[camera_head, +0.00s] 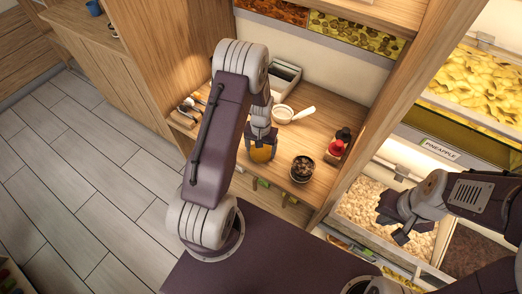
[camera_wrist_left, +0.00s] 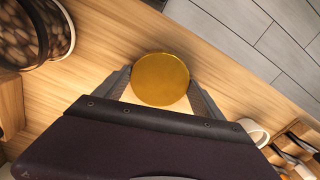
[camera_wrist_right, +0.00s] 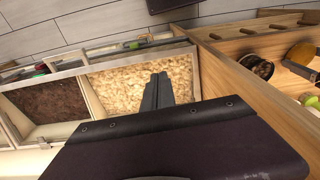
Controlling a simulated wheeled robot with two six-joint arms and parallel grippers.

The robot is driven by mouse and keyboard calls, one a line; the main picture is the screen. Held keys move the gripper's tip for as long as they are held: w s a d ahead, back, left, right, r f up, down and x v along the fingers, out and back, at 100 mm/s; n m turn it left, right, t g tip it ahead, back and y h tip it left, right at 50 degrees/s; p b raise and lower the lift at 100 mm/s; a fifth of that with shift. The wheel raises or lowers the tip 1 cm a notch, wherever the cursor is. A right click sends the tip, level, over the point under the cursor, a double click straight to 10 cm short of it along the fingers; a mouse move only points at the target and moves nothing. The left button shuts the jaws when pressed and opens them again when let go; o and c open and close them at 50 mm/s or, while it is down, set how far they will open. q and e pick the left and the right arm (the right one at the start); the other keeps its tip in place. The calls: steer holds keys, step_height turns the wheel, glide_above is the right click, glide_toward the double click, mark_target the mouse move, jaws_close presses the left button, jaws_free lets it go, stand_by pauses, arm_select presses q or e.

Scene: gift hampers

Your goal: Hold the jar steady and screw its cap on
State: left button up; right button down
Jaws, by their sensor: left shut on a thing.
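A yellow-orange jar (camera_head: 262,152) stands on the wooden counter at the middle of the head view. Its round gold cap (camera_wrist_left: 160,79) fills the space between my left fingers in the left wrist view and hides the jar body below. It also shows in the right wrist view (camera_wrist_right: 302,54). I cannot tell whether the cap is seated or threaded. My left gripper (camera_head: 262,138) reaches down from above and is shut, with fingers on opposite sides of the gold disc. My right gripper (camera_head: 402,234) is far to the right, over the bins, its fingers together and empty (camera_wrist_right: 158,92).
A dark open pot with brown contents (camera_head: 302,168) stands right of the jar. Food bins (camera_head: 385,207) lie under my right gripper.

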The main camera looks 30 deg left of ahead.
mark_target(261, 151)
arm_select(q)
step_height(261, 151, up, 10)
steer(key=shift+f, duration=0.15)
stand_by(0.3)
